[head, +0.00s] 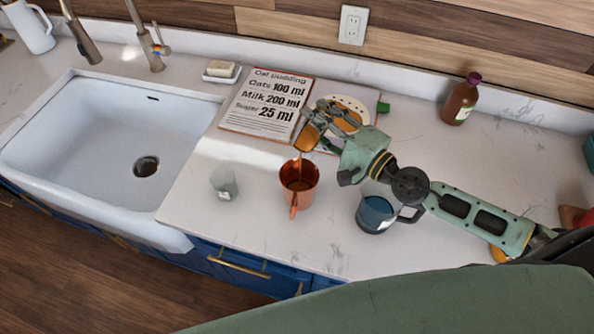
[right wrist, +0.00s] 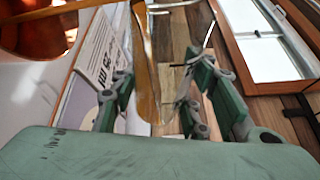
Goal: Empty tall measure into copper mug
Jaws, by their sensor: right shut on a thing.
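The copper mug (head: 298,186) stands upright on the counter, its handle toward the front edge. My right gripper (head: 325,118) is shut on the clear tall measure (head: 308,136), which is tilted above the mug with amber liquid in it. A thin amber stream runs from its lip down to the mug's opening. In the right wrist view the measure (right wrist: 145,75) sits between the green fingers, with amber liquid along its wall. Part of the copper mug (right wrist: 38,28) shows at the upper left there. My left gripper is not in view.
A frosted cup (head: 224,183) stands left of the mug, and a jug with blue contents (head: 375,214) stands right. Behind lie a recipe board (head: 266,104) and a round-patterned board (head: 362,98). A brown bottle (head: 460,100) stands at the back. The sink (head: 95,135) is at left.

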